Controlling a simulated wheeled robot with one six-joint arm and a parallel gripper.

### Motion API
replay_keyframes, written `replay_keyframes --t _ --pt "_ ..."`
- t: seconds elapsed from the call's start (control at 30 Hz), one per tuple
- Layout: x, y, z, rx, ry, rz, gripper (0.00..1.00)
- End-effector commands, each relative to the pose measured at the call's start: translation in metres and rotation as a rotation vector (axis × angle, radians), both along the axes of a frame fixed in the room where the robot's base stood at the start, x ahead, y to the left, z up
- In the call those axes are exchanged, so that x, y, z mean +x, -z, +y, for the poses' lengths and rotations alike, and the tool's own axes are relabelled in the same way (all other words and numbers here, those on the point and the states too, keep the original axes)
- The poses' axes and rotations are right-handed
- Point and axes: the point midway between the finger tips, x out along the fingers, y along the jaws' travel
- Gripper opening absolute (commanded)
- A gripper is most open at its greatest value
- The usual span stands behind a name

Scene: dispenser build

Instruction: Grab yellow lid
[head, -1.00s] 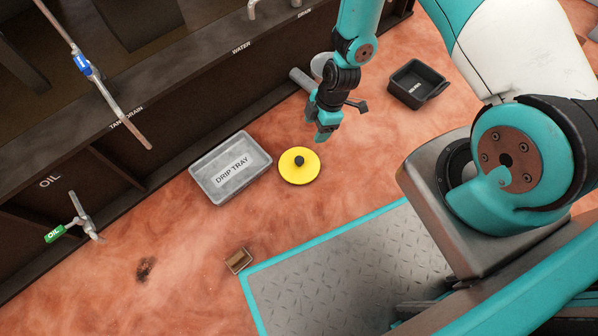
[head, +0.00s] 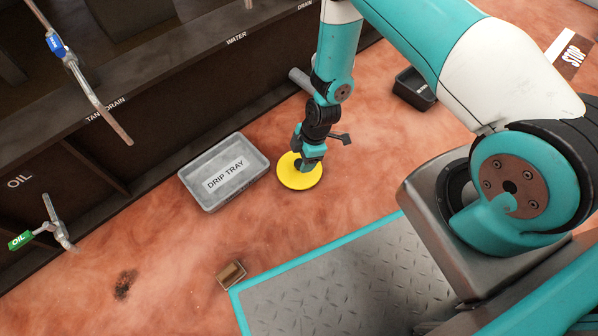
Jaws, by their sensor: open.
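The yellow lid (head: 298,179) is a flat round disc lying on the reddish floor, just right of the drip tray. Its black knob, seen a second ago, is now mostly hidden behind my gripper. My gripper (head: 306,167) is open and points down over the lid, its fingertips around or just beside the knob. I cannot tell whether the fingers touch the knob or the lid.
A grey drip tray (head: 186,178) stands close left of the lid. A black bin (head: 414,90) is at the back right. A small brown box (head: 231,274) lies near my base platform. The dark cabinet with oil (head: 52,225) and blue-handled (head: 75,60) taps runs along the left.

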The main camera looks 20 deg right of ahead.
Motion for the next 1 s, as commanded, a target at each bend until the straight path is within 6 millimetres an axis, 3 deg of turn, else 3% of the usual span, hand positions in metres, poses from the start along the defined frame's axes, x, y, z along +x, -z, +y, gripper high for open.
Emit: replay_keyframes --t 0.03,0.17,0.43,0.47,0.7,0.77,1.0 --pt "0.001 0.014 0.003 0.0 -0.003 -0.001 0.63" --pt "0.002 0.031 0.008 0.0 -0.002 -0.001 0.63" --pt "0.002 0.032 0.01 0.0 0.0 0.0 0.63" --pt "0.002 0.032 0.01 0.0 0.0 0.0 0.61" --pt "0.002 0.032 0.01 0.0 -0.001 0.0 0.09" --pt "0.002 0.032 0.01 0.0 -0.001 0.0 0.04" --pt "0.002 0.03 0.01 0.0 -0.001 0.0 0.04"
